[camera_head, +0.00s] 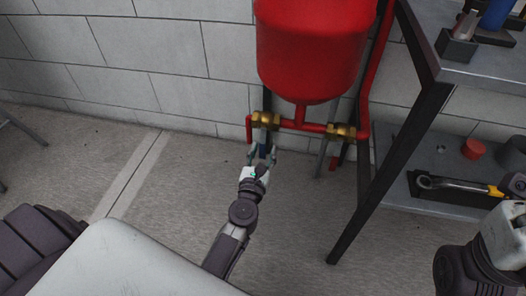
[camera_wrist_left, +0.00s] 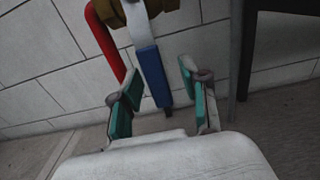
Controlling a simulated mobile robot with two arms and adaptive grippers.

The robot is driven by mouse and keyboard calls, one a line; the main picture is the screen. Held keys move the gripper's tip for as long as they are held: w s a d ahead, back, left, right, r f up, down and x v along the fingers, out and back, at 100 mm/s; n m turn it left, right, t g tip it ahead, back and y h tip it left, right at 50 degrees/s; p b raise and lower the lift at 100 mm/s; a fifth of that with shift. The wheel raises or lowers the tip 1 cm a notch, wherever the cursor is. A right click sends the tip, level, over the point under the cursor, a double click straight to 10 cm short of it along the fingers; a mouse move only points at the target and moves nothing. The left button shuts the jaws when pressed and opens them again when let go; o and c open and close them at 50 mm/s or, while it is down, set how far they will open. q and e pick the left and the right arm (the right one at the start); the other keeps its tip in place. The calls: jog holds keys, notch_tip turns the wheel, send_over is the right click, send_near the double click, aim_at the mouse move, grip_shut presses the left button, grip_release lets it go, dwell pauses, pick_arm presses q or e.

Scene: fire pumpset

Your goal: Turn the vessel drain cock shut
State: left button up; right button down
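The drain cock under the red vessel (camera_head: 313,50) has a brass body (camera_head: 264,119), at the left end of the red pipe. Its lever has a blue sleeve (camera_wrist_left: 154,75) and hangs down, slightly tilted, in the left wrist view. The brass body (camera_wrist_left: 150,8) is cut by that view's top edge. My left gripper (camera_head: 262,153) is open just below the brass body. Its teal-padded fingers (camera_wrist_left: 160,97) stand on either side of the blue lever, with gaps visible on both sides. My right gripper's white body (camera_head: 505,237) is at the right edge; its fingers cannot be made out.
A second brass valve (camera_head: 341,131) sits to the right on the same pipe. A metal bench (camera_head: 485,70) with dark legs stands at right; its lower shelf (camera_head: 440,199) holds a wrench (camera_head: 455,186) and a red cap (camera_head: 473,149). A block wall is behind.

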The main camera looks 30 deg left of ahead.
pick_arm(q)
jog(key=v, duration=1.2)
dwell(0.3)
